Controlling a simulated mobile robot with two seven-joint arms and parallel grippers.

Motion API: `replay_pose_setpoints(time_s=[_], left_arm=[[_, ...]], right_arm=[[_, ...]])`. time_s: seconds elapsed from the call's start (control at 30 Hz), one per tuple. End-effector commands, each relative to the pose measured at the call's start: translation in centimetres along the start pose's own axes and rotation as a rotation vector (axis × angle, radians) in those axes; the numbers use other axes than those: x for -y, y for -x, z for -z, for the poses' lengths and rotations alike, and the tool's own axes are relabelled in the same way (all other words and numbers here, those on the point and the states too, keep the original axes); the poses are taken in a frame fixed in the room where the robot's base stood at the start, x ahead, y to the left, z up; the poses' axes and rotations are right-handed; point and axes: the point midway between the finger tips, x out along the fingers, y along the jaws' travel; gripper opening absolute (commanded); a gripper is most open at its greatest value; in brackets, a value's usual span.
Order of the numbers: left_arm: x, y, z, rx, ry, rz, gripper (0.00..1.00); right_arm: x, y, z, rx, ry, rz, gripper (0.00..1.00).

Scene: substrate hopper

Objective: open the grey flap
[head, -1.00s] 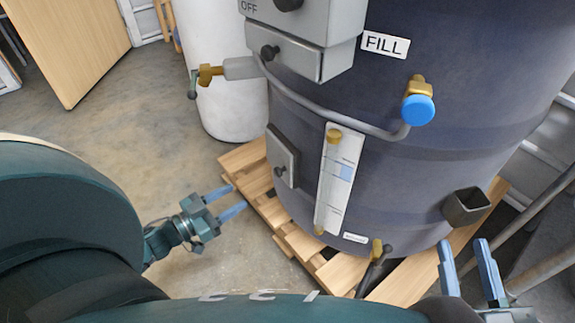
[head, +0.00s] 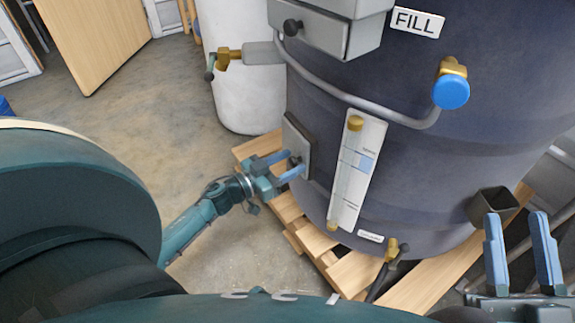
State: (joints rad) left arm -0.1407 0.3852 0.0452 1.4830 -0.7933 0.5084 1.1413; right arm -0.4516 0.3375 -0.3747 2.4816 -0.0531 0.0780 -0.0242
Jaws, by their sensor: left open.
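The grey flap (head: 296,141) is a small square plate with a dark knob (head: 294,161), low on the left side of the dark hopper (head: 430,170). It looks shut against the hopper wall. My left gripper (head: 291,164) is open, its blue fingers at the flap with the knob seen between them. I cannot tell whether the fingers touch the knob. My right gripper (head: 520,225) is open and empty at the lower right, in front of the hopper and below the dark square spout.
A sight gauge (head: 357,175) stands right of the flap. A brass valve with a blue knob (head: 451,91) and a grey pipe (head: 340,92) are above. The hopper stands on a wooden pallet (head: 310,238). A white drum (head: 245,95) is behind left. Floor at left is clear.

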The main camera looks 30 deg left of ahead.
Motion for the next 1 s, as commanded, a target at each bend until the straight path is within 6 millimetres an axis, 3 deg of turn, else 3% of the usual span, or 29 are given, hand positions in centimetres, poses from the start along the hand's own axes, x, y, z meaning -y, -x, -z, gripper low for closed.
replay_pose_setpoints(time_s=[0.2,0.77,1.0], left_arm=[[-0.01,-0.02,0.01,0.000,0.000,0.000,0.48],[-0.02,0.01,0.01,0.000,0.000,0.000,0.02],[-0.02,0.02,0.00,0.000,0.000,-0.001,0.00]], right_arm=[[-0.02,-0.02,0.05,-0.001,0.002,0.000,0.34],[-0.01,-0.01,0.02,0.000,0.001,0.000,0.34],[-0.01,-0.01,0.02,0.000,0.001,0.000,0.34]])
